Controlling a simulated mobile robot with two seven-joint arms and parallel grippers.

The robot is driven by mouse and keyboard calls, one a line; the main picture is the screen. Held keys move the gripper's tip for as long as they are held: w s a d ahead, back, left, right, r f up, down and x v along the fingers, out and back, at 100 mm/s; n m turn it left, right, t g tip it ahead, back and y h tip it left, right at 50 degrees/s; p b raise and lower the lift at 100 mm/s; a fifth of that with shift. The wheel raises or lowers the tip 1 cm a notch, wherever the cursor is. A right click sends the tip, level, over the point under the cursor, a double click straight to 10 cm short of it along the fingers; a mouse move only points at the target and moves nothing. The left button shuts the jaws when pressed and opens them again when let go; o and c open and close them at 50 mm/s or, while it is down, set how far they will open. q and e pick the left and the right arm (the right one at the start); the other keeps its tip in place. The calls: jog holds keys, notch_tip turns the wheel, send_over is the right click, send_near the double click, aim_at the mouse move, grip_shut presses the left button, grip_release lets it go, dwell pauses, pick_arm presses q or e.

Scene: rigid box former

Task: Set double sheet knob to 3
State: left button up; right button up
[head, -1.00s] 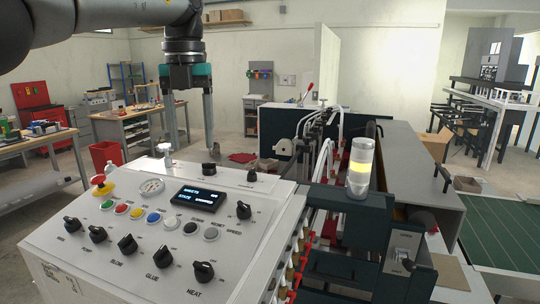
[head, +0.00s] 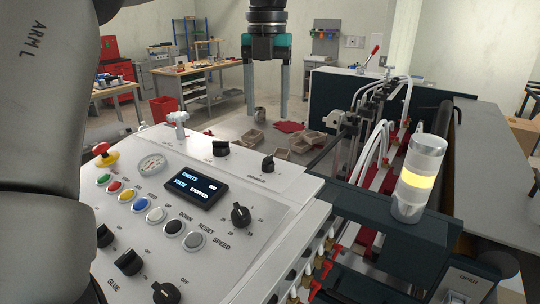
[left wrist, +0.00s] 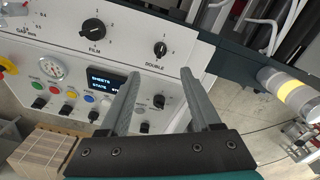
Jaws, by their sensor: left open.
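The double sheet knob (head: 268,163) is a small black knob at the back right of the white sloping control panel (head: 255,185). In the left wrist view the knob (left wrist: 160,48) sits above the word DOUBLE, just beyond my fingertips. Its exact setting is too small to read surely. My left gripper (head: 267,112) points down with two long grey fingers, open and empty. In the left wrist view the gripper (left wrist: 161,76) has its fingers apart, with the knob lined up between them and not touched. My right gripper is not in view.
The black film knob (head: 220,148) stands left of the double knob. A display (head: 196,191), coloured buttons, a speed knob (head: 241,215) and a red emergency stop (head: 104,153) share the panel. A lit signal lamp (head: 418,180) stands to the right, near hoses and machine rails.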

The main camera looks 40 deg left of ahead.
aim_at(268, 157)
pick_arm(q)
notch_tip(268, 157, down, 12)
jog(key=shift+w+r+p, duration=0.15)
jog(key=shift+r+p, duration=0.05)
jog(key=shift+p, duration=0.2)
jog(key=shift+c, duration=0.2)
grip_shut()
